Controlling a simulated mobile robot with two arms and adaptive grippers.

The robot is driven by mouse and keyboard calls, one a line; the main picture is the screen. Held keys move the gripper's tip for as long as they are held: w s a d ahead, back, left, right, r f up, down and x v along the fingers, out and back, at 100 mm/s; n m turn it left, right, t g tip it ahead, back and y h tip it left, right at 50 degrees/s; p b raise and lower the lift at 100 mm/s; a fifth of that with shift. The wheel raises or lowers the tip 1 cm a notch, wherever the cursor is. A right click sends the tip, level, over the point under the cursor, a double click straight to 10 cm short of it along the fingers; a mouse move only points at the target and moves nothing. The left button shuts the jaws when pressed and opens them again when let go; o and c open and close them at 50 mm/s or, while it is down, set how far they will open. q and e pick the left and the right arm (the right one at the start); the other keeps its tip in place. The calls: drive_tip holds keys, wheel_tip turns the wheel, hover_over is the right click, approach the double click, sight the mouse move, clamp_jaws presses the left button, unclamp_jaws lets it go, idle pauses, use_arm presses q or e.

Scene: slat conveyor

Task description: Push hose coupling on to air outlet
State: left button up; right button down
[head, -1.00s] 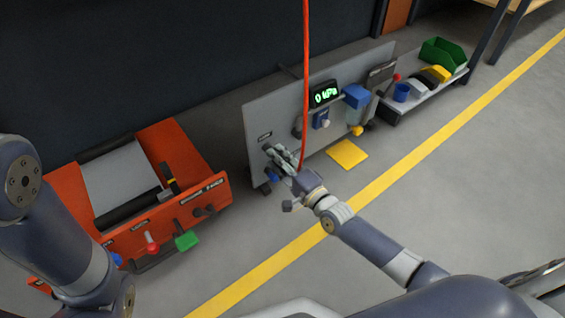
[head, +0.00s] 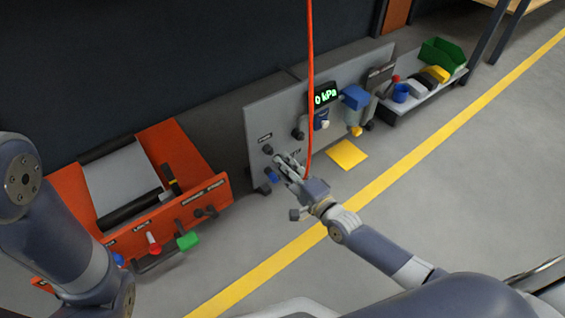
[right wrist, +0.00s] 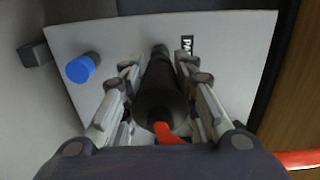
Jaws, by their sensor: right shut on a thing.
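My right gripper (head: 282,162) is shut on a dark hose coupling in front of the grey panel (head: 258,112). In the right wrist view the black coupling (right wrist: 160,95) lies between the fingers of my right gripper (right wrist: 160,90) and points at the panel face. The red hose (head: 310,75) hangs from above and joins its near end (right wrist: 165,133). A small dark round part (right wrist: 160,50) shows at the coupling's far end, beside a printed label. I cannot tell whether it is the air outlet or the coupling's nose, nor whether they touch. My left gripper is out of view.
The panel carries a blue knob (right wrist: 80,68), a dark knob (head: 267,149) and a display reading 0 kPa (head: 326,96). A blue-topped filter unit (head: 356,97) sits further right. An orange machine (head: 222,188) stands left. A yellow mat (head: 347,154) lies on open floor.

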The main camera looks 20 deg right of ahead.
drive_tip(key=shift+p+v, duration=0.55)
drive_tip(key=shift+v, duration=1)
